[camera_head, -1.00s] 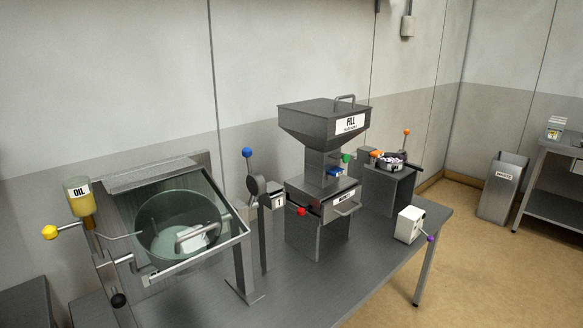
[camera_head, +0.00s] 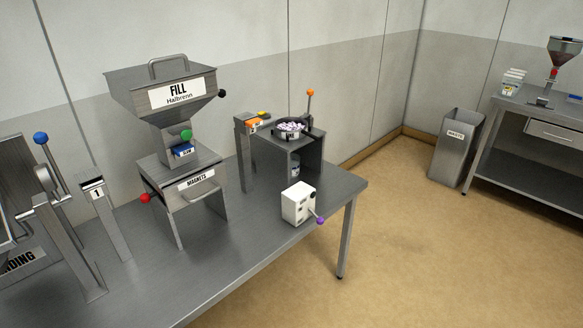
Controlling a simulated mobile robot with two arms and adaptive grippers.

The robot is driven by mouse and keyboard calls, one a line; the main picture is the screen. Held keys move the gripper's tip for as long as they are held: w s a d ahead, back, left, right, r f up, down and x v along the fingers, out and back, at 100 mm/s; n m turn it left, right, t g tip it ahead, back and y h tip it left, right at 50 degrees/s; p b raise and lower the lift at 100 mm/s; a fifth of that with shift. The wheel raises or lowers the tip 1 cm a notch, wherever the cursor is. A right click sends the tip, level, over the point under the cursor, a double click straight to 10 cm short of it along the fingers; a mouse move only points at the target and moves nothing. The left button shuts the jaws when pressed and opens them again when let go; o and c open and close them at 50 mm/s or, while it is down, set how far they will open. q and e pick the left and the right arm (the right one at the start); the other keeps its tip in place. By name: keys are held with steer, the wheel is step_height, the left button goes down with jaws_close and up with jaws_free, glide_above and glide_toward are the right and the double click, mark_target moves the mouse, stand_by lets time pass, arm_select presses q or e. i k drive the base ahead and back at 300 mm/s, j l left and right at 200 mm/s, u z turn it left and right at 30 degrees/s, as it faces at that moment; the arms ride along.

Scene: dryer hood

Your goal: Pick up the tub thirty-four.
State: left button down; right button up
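No label reading thirty-four is legible, so I cannot tell which thing is the tub. A small white and blue container (camera_head: 295,169) sits partly in shadow inside the grey stand, under a round dish of pale pieces (camera_head: 290,128). Some small white containers with yellow marks (camera_head: 512,82) stand on the right-hand bench, too small to read. Neither of my grippers is in view.
The steel table (camera_head: 245,245) holds the FILL hopper (camera_head: 165,92), the magnets drawer unit (camera_head: 195,183) and a white box with a purple-knobbed lever (camera_head: 298,203). A waste bin (camera_head: 455,148) stands by the right-hand bench (camera_head: 540,175). The floor (camera_head: 420,260) between is clear.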

mark_target(294, 159)
steer(key=u, duration=3.65)
steer(key=z, duration=3.65)
steer(key=i+l+u, duration=0.15)
steer(key=i+l, duration=0.55)
steer(key=i, duration=0.25)
steer(key=i+l+u, duration=0.15)
steer(key=i+l, duration=0.65)
steer(key=i, duration=0.15)
